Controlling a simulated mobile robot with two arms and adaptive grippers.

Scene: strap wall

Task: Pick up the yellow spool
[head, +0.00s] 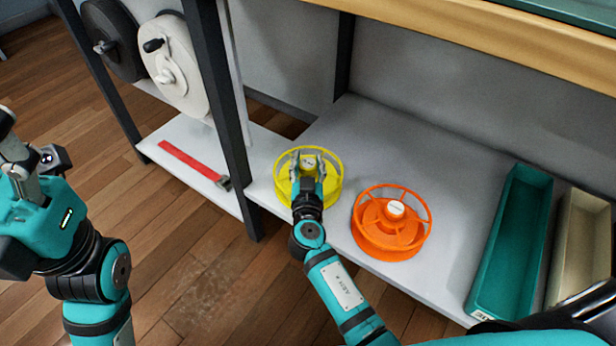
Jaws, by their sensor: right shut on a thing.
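The yellow spool (335,177) is at the left part of the low grey shelf, near its front edge, left of the orange spool. My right gripper (308,163) reaches over it from the front and is shut on its middle hub. The gripper hides part of the hub and the front of the rim. I cannot tell whether the spool touches the shelf. My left gripper (8,140) is at the left edge of the view, partly cut off, away from the shelf. Its fingers do not show clearly.
An orange spool (390,236) stands close to the right. A teal bin (513,240) and a beige bin (580,245) are at the shelf's right end. A dark post (222,110) rises left of the yellow spool. A red strap (192,163) lies on the left shelf, below hanging reels.

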